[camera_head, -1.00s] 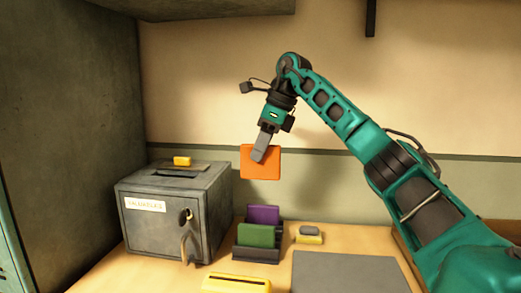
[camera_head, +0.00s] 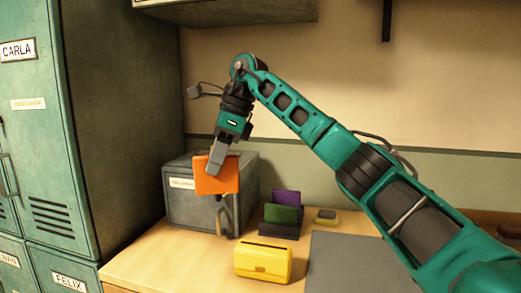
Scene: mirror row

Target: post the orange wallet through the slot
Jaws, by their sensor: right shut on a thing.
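The orange wallet (camera_head: 208,176) hangs in my right gripper (camera_head: 218,165), which is shut on its upper part. The wallet is upright and shows in front of the grey metal box (camera_head: 246,200), hiding much of its front and part of its top. The slot seen in the box's top earlier is now mostly hidden behind the wallet and gripper, and I cannot tell the gap between wallet and box. A yellow box (camera_head: 262,264) with a dark slot in its top stands nearer the table's front edge. My left gripper is not in view.
A dark rack (camera_head: 279,235) holds a green wallet (camera_head: 280,214) and a purple wallet (camera_head: 287,197). A small grey and yellow item (camera_head: 326,216) lies to its right. A grey mat (camera_head: 350,262) covers the table at right. Green lockers (camera_head: 48,130) stand at left.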

